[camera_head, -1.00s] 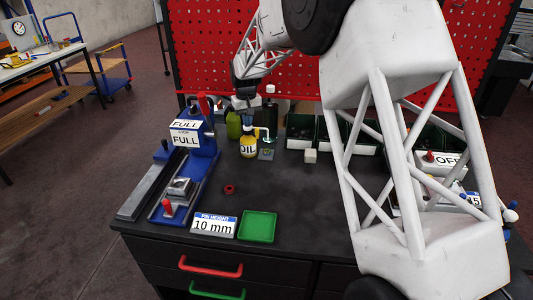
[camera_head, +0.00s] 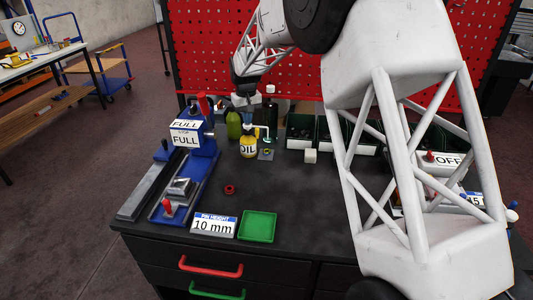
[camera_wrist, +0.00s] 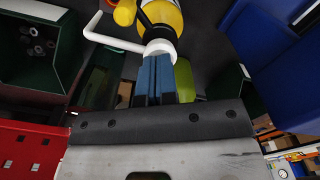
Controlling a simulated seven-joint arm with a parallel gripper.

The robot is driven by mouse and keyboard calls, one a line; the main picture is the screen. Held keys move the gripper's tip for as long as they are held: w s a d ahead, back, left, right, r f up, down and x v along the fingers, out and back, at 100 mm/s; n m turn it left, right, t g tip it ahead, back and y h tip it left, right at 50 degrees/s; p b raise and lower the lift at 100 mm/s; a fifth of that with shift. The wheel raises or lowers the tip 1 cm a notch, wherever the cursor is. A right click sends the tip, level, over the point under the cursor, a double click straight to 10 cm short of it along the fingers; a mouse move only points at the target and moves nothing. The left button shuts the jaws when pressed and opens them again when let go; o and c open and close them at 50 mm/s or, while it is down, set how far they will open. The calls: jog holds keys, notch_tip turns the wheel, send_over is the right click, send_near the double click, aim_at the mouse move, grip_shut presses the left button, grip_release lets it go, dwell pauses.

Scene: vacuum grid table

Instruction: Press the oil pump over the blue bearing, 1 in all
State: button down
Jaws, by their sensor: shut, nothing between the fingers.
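The yellow oil pump (camera_head: 248,147), labelled OIL, stands upright on the dark table, with its white spout (camera_head: 262,130) reaching right over a small grey plate (camera_head: 264,156). A small yellowish ring-like thing (camera_head: 267,151) is on that plate; I cannot make out a blue bearing there. My gripper (camera_head: 247,118) is just above the pump, pointing down. In the wrist view its blue fingers (camera_wrist: 157,58) are shut and empty, with their tips at the white pump head (camera_wrist: 161,48). Whether they touch it is hard to tell. The spout (camera_wrist: 108,38) extends left there.
A blue press (camera_head: 198,165) stands left, with a red ring (camera_head: 230,189) beside it. A green tray (camera_head: 258,226) and a 10 mm sign (camera_head: 213,226) lie in front. A green bottle (camera_head: 233,126), dark bottle (camera_head: 270,115) and parts bins (camera_head: 300,132) stand behind.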

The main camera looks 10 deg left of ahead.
jog(key=shift+r, duration=0.9)
jog(key=shift+r, duration=3)
jog(key=shift+d+r, duration=0.1)
